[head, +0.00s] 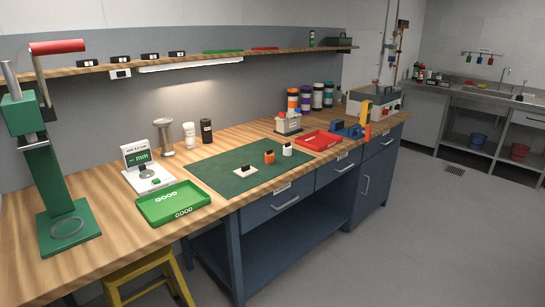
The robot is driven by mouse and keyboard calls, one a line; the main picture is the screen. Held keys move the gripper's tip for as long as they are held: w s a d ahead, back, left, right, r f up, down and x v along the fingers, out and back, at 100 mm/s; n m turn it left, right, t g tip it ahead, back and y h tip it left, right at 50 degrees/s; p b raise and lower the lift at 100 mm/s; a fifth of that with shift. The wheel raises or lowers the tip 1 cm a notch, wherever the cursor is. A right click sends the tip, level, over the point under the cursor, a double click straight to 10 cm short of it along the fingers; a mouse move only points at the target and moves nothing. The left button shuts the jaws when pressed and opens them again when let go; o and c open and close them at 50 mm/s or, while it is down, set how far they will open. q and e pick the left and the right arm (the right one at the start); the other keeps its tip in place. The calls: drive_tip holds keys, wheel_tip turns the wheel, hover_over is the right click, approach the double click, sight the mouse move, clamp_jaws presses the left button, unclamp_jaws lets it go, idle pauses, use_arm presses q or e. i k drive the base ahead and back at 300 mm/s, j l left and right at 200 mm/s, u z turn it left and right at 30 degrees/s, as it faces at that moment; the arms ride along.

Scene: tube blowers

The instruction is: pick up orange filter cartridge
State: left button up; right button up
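A small orange piece with a dark top, which looks like the orange filter cartridge (269,157), stands on the green mat (215,167) on the workbench. A white piece with a dark top (287,150) stands just right of it. A flat white piece with a black block (246,171) lies to its left. Neither of my grippers is in view.
A green GOOD tray (173,204), a white gauge (148,174) and a green press (58,187) stand left on the wooden bench (120,228). A red tray (319,141) and blue vise (350,131) stand right. A yellow stool (140,268) is below.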

sight(269, 156)
drive_tip(key=u, duration=0.35)
drive_tip(key=i+l+u, duration=0.2)
drive_tip(key=u, duration=0.2)
drive_tip(key=i+l+u, duration=0.2)
drive_tip(key=u, duration=0.2)
drive_tip(key=i+l+u, duration=0.1)
drive_tip(key=l+u, duration=0.3)
